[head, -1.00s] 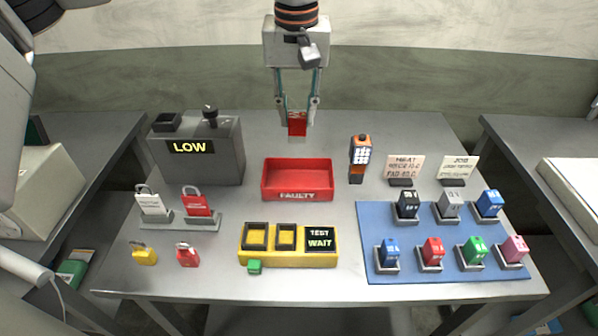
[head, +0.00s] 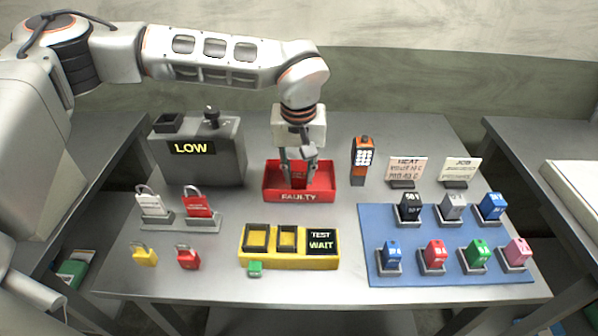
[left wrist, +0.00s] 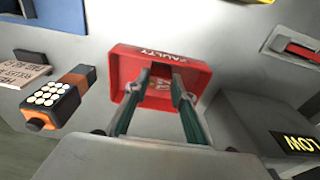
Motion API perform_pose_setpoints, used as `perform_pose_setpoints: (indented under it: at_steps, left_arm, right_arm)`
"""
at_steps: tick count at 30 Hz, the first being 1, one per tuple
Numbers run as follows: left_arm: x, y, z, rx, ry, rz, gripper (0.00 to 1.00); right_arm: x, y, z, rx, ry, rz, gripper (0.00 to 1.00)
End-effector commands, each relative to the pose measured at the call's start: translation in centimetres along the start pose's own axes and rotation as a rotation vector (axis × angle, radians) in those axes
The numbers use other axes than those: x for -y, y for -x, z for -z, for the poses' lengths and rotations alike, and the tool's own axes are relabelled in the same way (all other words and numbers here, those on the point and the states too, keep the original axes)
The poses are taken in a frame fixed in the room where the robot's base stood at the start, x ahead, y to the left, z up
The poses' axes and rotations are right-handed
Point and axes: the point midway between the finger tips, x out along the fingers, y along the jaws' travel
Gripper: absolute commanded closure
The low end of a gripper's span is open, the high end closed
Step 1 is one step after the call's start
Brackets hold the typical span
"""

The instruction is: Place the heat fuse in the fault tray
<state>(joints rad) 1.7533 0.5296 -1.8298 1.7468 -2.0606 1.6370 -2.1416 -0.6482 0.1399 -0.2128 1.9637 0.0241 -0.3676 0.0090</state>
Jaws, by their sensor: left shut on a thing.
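The fault tray (head: 270,194) is a red open box marked FAULTY in the middle of the table. It also shows in the left wrist view (left wrist: 122,68). My left gripper (head: 299,182) points down with its fingertips inside the tray walls. It is shut on a small red block with pale markings, the heat fuse (left wrist: 160,87), which shows between the fingers in the left wrist view. The fingers and tray wall hide part of the fuse. I cannot tell whether it touches the tray floor. My right gripper is not in view.
An orange-and-black keypad device (head: 361,160) stands right of the tray. A grey box reading LOW (head: 215,160) stands left. A yellow test unit (head: 290,261) lies in front. A blue mat (head: 385,222) with several coloured blocks lies right, near two signs. Padlocks stand at left.

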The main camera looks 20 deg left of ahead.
Motion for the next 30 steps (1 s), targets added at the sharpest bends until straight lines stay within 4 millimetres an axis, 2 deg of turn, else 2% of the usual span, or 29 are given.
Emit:
perform_pose_setpoints:
  at_steps: [11,12,13,24,30]
  left_arm:
    - [0.0,-0.4,0.0,-0.001,0.000,0.000,0.97]
    - [0.0,-0.3,0.0,-0.002,0.000,0.000,0.65]
    - [0.0,-0.3,0.0,-0.002,0.000,0.000,0.59]
    - [0.0,-0.1,0.0,-0.002,0.000,-0.001,0.59]
    - [-0.1,2.1,0.1,-0.006,0.001,-0.002,0.59]
  right_arm:
    - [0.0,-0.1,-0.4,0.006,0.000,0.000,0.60]
    - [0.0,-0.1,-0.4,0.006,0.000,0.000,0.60]
    - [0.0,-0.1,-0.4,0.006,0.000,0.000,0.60]
    - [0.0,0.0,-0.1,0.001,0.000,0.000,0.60]
    - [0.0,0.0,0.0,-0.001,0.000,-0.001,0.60]
